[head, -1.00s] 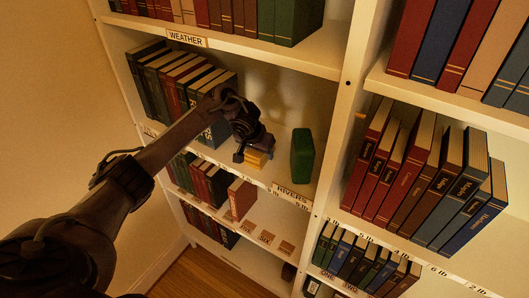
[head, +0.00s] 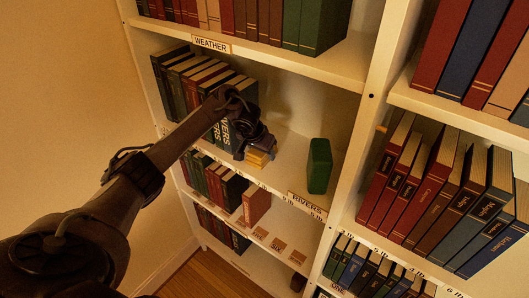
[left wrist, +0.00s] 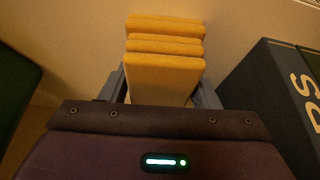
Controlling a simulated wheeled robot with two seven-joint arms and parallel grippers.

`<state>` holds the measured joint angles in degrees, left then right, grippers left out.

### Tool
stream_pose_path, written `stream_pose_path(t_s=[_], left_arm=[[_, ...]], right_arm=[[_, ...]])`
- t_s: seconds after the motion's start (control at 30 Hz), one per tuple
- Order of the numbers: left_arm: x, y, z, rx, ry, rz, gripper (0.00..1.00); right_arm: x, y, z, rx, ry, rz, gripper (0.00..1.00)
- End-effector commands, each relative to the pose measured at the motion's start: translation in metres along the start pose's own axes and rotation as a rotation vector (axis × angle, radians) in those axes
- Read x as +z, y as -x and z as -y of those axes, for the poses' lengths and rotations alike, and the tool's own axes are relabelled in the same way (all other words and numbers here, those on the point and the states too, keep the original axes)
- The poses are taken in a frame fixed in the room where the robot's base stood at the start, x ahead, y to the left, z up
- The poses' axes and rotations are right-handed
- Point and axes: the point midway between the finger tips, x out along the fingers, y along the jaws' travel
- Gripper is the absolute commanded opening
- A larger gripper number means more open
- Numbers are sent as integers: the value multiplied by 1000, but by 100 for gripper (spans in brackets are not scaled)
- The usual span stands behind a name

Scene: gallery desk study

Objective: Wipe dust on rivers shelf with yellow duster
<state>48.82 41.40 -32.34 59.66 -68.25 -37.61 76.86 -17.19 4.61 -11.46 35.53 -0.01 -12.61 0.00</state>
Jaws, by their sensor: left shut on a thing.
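The yellow duster (head: 257,158) is a layered yellow block. My left gripper (head: 254,148) is shut on it, low over the RIVERS shelf (head: 283,178), between the dark books and a green block. In the left wrist view, the duster (left wrist: 163,62) sticks out between the grey-blue fingers of the left gripper (left wrist: 163,88). I cannot tell whether the duster touches the board. The RIVERS label (head: 305,206) is on the shelf's front edge. I cannot make out any dust. My right gripper is not in view.
Dark books (head: 205,95) with large lettering stand left of the gripper; one is close on the right in the wrist view (left wrist: 275,95). The green block (head: 319,165) stands at the right of the shelf, before an upright (head: 370,110). The WEATHER shelf (head: 290,57) is overhead.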

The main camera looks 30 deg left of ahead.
Motion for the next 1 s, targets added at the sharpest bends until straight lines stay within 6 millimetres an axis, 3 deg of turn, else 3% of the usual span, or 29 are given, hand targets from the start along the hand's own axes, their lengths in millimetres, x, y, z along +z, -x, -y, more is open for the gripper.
stream_pose_path(t_s=[0.17,0.7,1.0], left_arm=[[-2,3,0,1,0,-1,28],[-22,51,-1,1,-1,-3,28],[-24,56,-1,1,0,-1,28]], right_arm=[[0,0,0,0,0,0,78],[0,0,0,0,0,0,78],[0,0,0,0,0,0,78]])
